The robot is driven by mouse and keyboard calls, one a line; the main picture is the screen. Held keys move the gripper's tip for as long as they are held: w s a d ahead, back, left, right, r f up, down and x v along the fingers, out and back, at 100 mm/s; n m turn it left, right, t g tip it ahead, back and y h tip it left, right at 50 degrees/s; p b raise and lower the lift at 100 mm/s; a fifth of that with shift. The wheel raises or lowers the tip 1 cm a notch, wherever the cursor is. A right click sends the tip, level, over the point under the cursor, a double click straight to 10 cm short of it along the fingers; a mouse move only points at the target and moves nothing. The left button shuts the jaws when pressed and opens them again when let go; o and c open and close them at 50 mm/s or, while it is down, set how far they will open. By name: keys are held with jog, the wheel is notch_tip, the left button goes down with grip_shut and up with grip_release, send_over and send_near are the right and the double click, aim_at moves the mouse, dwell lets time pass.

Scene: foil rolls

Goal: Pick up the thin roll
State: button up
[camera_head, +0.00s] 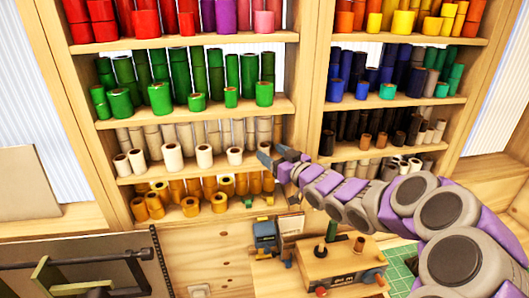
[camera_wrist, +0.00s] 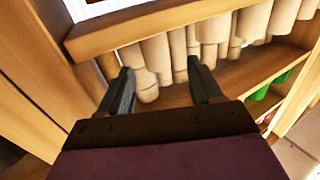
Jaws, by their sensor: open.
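My gripper (camera_head: 272,156) is at the right end of the cream-roll shelf in the left bookcase, beside the upright divider. In the wrist view its two fingers (camera_wrist: 162,80) are apart with nothing gripped. Beyond them is a row of beige rolls (camera_wrist: 157,52). A narrower tan roll (camera_wrist: 179,50) shows between the fingers, among wider ones. In the head view the cream rolls (camera_head: 172,156) stand in rows, short wide ones in front of taller thin ones. I cannot tell which one is the thin roll of the task, nor whether a finger touches any roll.
Green rolls (camera_head: 160,98) stand on the shelf above, orange-brown rolls (camera_head: 190,206) below. The wooden divider (camera_head: 308,70) is close to my gripper's right. A shelf board (camera_wrist: 150,25) crosses the top of the wrist view. A bench device (camera_head: 335,262) stands below my arm.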

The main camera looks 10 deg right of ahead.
aim_at(268, 148)
jog(key=x, duration=0.4)
jog(key=shift+w+d+r+p, duration=0.15)
jog(key=shift+w+d+p, duration=0.1)
jog(key=shift+p, duration=0.15)
jog(key=shift+w+a, duration=0.25)
jog(key=shift+a, duration=0.3)
jog(key=shift+d, duration=0.4)
jog(key=c, duration=0.7)
jog(key=shift+a, duration=0.1)
jog(key=shift+c, duration=1.4)
jog(key=shift+a, duration=0.1)
jog(key=shift+c, duration=0.3)
